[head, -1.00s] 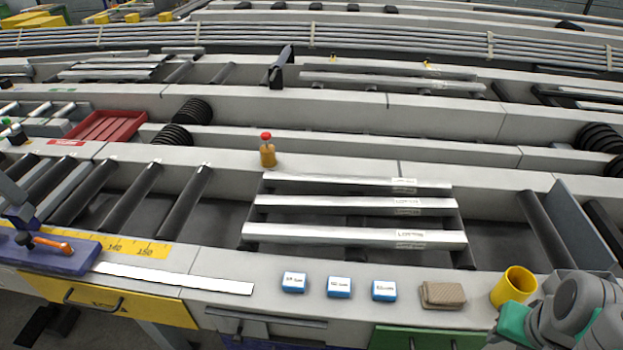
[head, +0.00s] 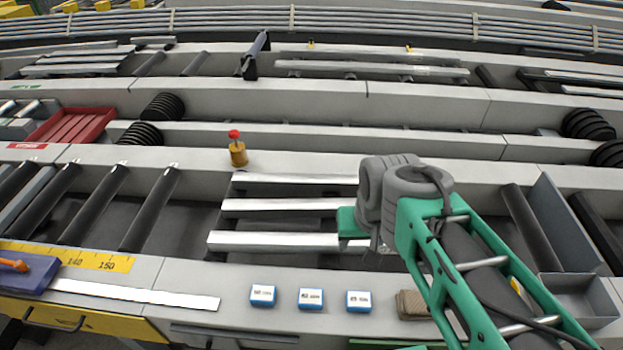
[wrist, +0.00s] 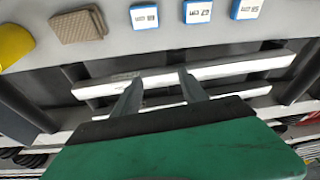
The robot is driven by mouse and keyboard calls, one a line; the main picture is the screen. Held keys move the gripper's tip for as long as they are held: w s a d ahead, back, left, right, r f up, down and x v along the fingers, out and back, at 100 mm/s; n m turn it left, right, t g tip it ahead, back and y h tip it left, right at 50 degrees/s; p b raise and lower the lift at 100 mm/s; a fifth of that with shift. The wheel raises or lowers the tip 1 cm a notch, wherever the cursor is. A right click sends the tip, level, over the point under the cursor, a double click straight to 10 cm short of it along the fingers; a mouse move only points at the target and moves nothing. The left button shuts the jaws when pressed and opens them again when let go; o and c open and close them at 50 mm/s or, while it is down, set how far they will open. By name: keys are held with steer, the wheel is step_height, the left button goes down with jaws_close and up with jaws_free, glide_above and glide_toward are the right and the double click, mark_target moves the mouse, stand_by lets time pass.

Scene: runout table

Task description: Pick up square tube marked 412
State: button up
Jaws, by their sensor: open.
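Three pale square tubes lie side by side across the rollers in the head view: a far one (head: 290,179), a middle one (head: 275,205) and a near one (head: 270,241). My arm covers their right ends, and no marking can be read on them now. My gripper (wrist: 160,76) is open and empty in the wrist view. Its two fingers are spread above the near tube (wrist: 240,67), which shows between and beyond them. Whether they reach down beside it I cannot tell. In the head view the fingers are hidden behind my wrist.
Several small blue-and-white blocks (head: 311,298) and a brown ribbed block (wrist: 78,26) sit on the near ledge, with a yellow cup (wrist: 12,46) beside them. A red-topped brass item (head: 238,152) stands on the rail behind the tubes. A grey tray (head: 580,298) is at right.

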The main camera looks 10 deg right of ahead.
steer(key=shift+o, duration=1)
steer(key=w+r+m, duration=0.3)
steer(key=w+m, duration=0.1)
steer(key=w, duration=0.3)
steer(key=shift+d+g, duration=0.2)
steer(key=shift+g, duration=0.1)
steer(key=m+g, duration=0.2)
steer(key=m, duration=1.3)
glide_above(332, 179)
steer(key=f, duration=0.7)
steer(key=shift+s+p, duration=0.35)
steer(key=shift+p, duration=0.05)
steer(key=shift+w+f, duration=0.15)
steer(key=shift+f, duration=0.15)
steer(key=f, duration=0.2)
steer(key=f+p, duration=0.1)
steer(key=f, duration=0.4)
steer(key=shift+w+f, duration=0.15)
steer(key=shift+w, duration=0.15)
steer(key=shift+c, duration=0.3)
jaws_close()
